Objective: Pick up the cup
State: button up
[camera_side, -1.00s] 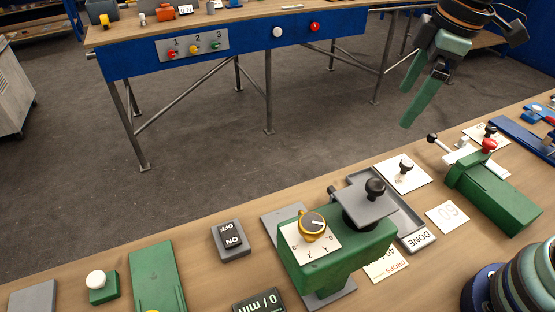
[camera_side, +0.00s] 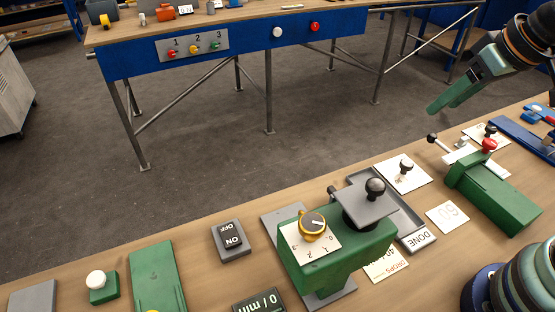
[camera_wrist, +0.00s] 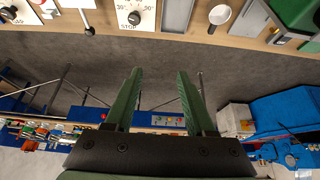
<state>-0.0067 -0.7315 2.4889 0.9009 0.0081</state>
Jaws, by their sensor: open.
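My gripper (camera_side: 434,108) has green fingers and hangs in the air past the bench's far edge at the upper right of the side view. In the wrist view my gripper (camera_wrist: 159,74) is open, with nothing between its two fingers. No cup can be made out for sure in the side view. A small white round thing (camera_wrist: 220,14) with a short stem stands on the bench at the top of the wrist view, beyond the fingers and apart from them. I cannot tell whether it is the cup.
The near bench carries a green dial unit (camera_side: 340,258), a grey DONE tray (camera_side: 405,222), a green clamp block (camera_side: 495,195) and an ON/OFF switch (camera_side: 231,241). A blue-fronted bench (camera_side: 350,35) stands across the floor. The air around my gripper looks clear.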

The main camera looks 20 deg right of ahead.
jog(key=w+a+f+g, duration=0.6)
jog(key=w+a+f, duration=0.2)
jog(key=a+f, duration=0.45)
jog(key=f, duration=0.2)
jog(key=a+f, duration=0.1)
jog(key=f, duration=0.2)
jog(key=shift+s+a, duration=0.1)
jog(key=shift+a, duration=0.05)
jog(key=shift+s+a+f, duration=0.1)
jog(key=shift+a+f, duration=0.05)
jog(key=shift+f, duration=1.2)
jog(key=shift+s+a+f, duration=0.1)
jog(key=shift+f, duration=1.25)
jog(key=shift+c, duration=0.3)
grip_shut()
